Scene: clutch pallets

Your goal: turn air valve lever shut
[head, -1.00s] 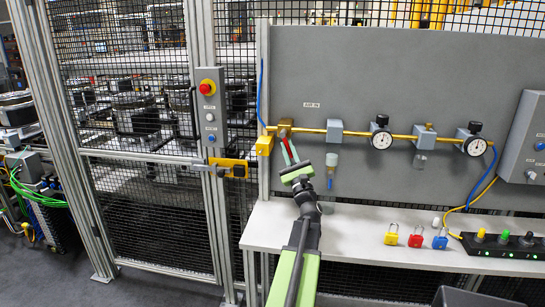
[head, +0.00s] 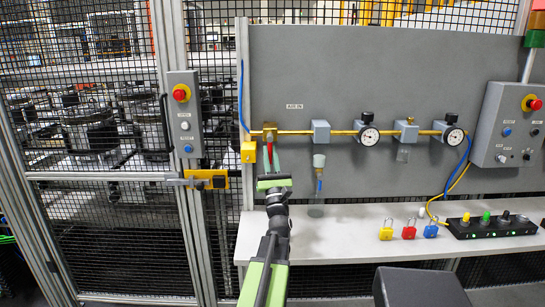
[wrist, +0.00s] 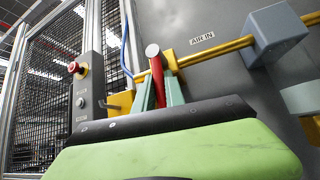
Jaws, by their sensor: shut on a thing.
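The air valve (head: 269,131) is a brass body at the left end of the yellow pipe, beside the "AIR IN" label. Its red lever (head: 269,150) hangs almost straight down from the valve. My gripper (head: 273,158) reaches up from below with its teal fingers on either side of the lever. In the wrist view the red lever (wrist: 157,80) stands between the two fingertips (wrist: 160,92), with the round end of the valve (wrist: 152,51) above. The gripper is shut on the lever. The lever's lower part is hidden by the fingers.
A yellow box (head: 248,152) sits just left of the valve. A filter bowl (head: 319,162) and gauges (head: 368,137) are to the right. Padlocks (head: 409,230) and a switch strip (head: 490,226) lie on the grey shelf (head: 340,243). The door latch (head: 205,179) is at left.

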